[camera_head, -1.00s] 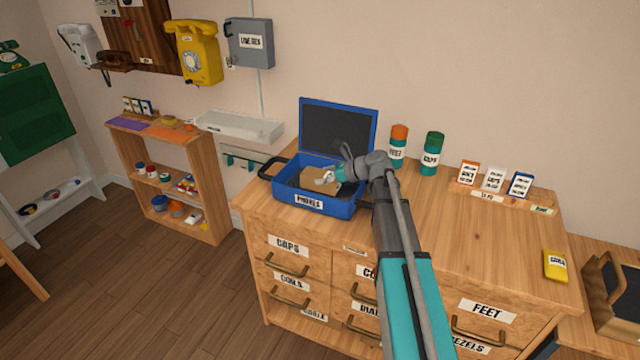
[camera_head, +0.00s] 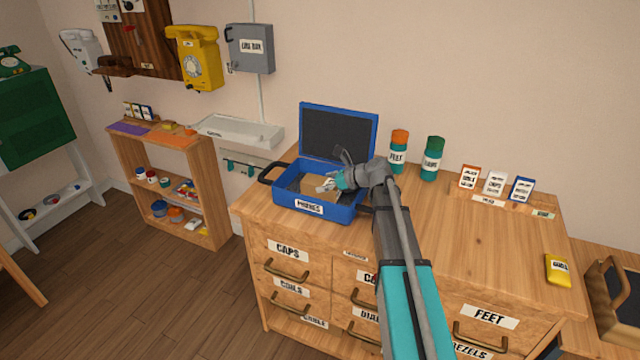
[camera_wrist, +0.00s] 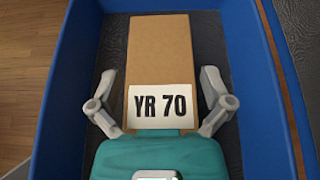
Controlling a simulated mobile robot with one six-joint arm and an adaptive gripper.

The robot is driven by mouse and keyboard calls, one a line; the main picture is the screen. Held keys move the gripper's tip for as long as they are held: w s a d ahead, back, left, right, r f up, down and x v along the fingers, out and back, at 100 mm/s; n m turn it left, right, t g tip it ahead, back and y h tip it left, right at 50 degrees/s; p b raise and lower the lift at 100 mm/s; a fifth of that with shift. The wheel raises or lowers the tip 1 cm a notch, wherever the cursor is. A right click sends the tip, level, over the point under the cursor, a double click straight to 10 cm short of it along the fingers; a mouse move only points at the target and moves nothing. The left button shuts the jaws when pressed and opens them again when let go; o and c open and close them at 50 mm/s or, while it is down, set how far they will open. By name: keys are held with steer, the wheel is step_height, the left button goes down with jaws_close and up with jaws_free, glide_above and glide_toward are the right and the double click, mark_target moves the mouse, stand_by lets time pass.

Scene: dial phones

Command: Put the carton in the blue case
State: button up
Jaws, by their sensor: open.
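The brown carton (camera_wrist: 159,52) with a white label reading YR 70 lies inside the open blue case (camera_head: 345,214) on the dark lining. In the head view the carton (camera_head: 318,187) is partly hidden by my gripper (camera_head: 330,184). My gripper is open, with one finger on each side of the carton in the wrist view (camera_wrist: 160,95) and a visible gap at both sides. The case's lid (camera_head: 338,132) stands raised at the back.
The case sits on the left of a wooden drawer cabinet (camera_head: 480,240). Orange-topped and green canisters (camera_head: 397,160) stand behind my arm. Small boxes (camera_head: 495,182) line the back right, and a yellow packet (camera_head: 557,270) lies near the right edge. The middle top is clear.

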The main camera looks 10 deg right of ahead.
steer(key=shift+r, duration=0.2)
steer(key=p+v, duration=0.5)
steer(key=v, duration=0.7)
steer(key=shift+f, duration=0.1)
stand_by(1.2)
